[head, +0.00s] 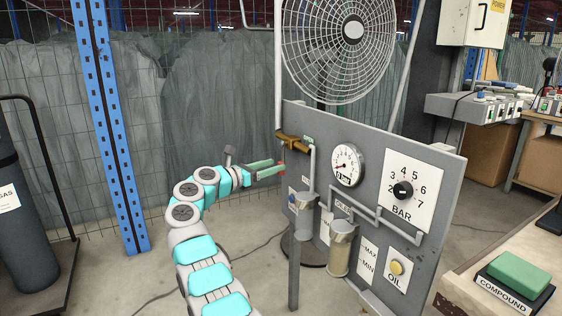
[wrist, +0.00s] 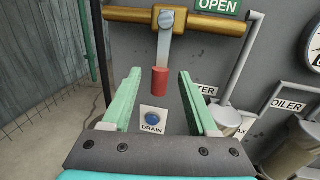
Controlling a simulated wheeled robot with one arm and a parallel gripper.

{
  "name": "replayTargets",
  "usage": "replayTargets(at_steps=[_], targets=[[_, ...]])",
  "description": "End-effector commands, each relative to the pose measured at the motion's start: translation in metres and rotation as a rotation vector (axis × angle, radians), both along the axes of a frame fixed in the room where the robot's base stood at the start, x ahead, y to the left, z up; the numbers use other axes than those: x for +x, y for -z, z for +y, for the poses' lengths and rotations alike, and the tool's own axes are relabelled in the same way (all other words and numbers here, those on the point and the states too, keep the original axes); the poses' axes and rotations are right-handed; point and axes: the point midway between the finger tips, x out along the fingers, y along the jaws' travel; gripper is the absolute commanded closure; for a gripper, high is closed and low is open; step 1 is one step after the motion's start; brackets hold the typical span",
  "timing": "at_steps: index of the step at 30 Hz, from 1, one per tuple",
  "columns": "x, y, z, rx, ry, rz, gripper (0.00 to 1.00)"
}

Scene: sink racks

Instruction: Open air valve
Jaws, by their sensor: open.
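The air valve is a brass body (wrist: 178,22) on a horizontal pipe at the top left of the grey panel. Its lever (wrist: 164,45) hangs down from a grey bolt and ends in a red grip (wrist: 159,82). In the head view the brass valve (head: 292,139) shows at the panel's left edge, its lever mostly hidden by my gripper. My gripper (head: 278,169) is open, with two green fingers. In the wrist view the red grip appears between the fingertips of my gripper (wrist: 159,78), apart from both. A green OPEN sign (wrist: 217,6) is right of the valve.
The panel carries a pressure gauge (head: 347,165), a BAR knob (head: 403,190), two filter bowls and a blue DRAIN button (wrist: 153,117) below the lever. A large fan (head: 340,45) stands behind. A blue rack post (head: 108,120) and a gas cylinder (head: 22,215) are at left.

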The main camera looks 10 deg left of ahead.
Motion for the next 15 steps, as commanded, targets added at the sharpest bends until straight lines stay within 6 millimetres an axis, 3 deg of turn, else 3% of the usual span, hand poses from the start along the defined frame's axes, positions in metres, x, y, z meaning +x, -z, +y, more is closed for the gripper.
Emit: replayTargets(at_steps=[6,15], targets=[[0.021,-0.004,-0.023,0.000,0.004,0.000,0.41],[0.029,-0.001,-0.030,0.001,0.002,-0.001,0.41]])
